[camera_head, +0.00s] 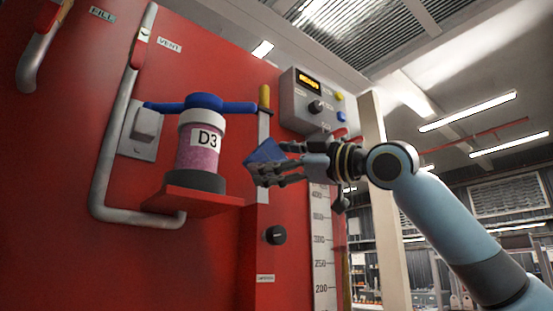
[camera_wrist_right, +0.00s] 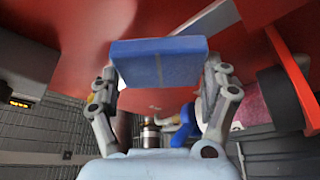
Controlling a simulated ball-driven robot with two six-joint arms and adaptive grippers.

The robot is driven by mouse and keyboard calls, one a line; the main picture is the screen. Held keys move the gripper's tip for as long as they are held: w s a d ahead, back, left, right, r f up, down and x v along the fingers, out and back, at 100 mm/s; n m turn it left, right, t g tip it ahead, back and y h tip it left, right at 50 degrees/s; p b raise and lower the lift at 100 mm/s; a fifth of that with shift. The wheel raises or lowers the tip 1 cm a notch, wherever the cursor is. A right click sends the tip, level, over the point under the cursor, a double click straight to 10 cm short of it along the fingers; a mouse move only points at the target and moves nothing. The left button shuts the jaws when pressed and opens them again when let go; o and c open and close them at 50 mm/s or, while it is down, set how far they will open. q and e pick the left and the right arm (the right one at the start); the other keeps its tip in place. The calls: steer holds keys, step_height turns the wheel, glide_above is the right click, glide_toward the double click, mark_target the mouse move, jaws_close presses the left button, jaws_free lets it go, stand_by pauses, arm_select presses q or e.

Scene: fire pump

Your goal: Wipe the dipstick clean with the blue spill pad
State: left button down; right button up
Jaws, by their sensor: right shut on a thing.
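The blue spill pad (camera_head: 265,152) is between the fingers of my right gripper (camera_head: 280,170), which is shut on it. In the right wrist view the pad (camera_wrist_right: 158,63) spans the gap between the two fingertips (camera_wrist_right: 160,85). The dipstick (camera_head: 264,128) looks like a flat grey upright strip with a yellow grip on top, against the red panel. In the head view the pad and fingers overlap the middle of the strip. I cannot tell whether the pad touches it. My left gripper is not in view.
A grey control box (camera_head: 308,104) is above right. A black knob (camera_head: 275,235) and a numbered scale (camera_head: 320,250) are below. Grey pipes run at left.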

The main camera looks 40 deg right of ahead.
mark_target(261, 135)
steer(key=shift+r+p, duration=1)
steer(key=shift+r, duration=1.75)
steer(key=shift+s, duration=0.15)
steer(key=shift+s+f+b, duration=0.1)
steer(key=shift+s+b, duration=0.15)
steer(key=shift+b, duration=0.15)
steer(key=shift+s+d, duration=0.1)
steer(key=shift+s, duration=0.35)
